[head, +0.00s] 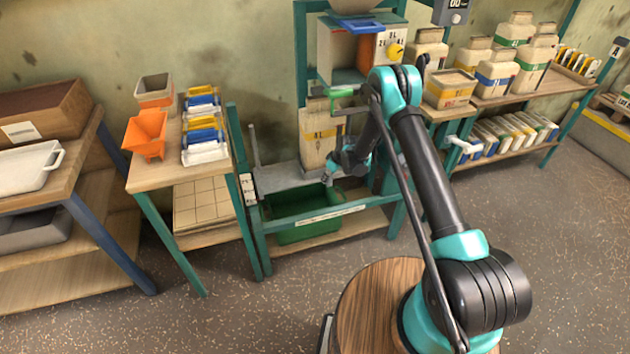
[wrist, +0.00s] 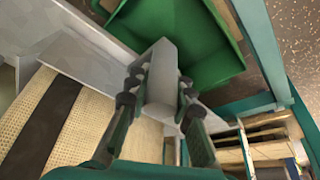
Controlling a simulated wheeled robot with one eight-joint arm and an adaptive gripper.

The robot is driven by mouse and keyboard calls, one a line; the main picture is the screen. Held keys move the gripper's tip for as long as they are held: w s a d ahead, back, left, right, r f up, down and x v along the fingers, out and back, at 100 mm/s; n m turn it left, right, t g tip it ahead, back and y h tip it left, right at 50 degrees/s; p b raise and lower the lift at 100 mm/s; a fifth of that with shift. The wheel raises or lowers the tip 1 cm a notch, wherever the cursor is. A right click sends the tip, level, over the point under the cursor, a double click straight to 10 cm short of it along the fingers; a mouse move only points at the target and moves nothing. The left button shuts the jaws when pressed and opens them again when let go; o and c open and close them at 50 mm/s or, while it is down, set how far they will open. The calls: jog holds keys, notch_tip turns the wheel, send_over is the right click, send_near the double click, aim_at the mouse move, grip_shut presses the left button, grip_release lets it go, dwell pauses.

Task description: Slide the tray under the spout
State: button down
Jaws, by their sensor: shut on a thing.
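A deep green tray (head: 302,212) sits low in the teal frame, below the machine. It also shows at the top of the wrist view (wrist: 190,38). My gripper (head: 328,178) is above the tray's back edge. In the wrist view my gripper (wrist: 162,95) is shut on a pale grey block (wrist: 162,62), with one finger on each side. I cannot tell whether the block is joined to the tray.
A tan sack with a stripe (head: 317,135) stands behind my gripper. The floor (head: 220,310) in front is clear.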

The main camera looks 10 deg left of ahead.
jog(key=w+d, duration=0.5)
jog(key=d, duration=0.3)
jog(key=shift+d, duration=0.2)
jog(key=shift+w, duration=0.1)
jog(key=c, duration=1.3)
grip_release()
jog(key=shift+d, duration=0.15)
jog(key=v, duration=1.2)
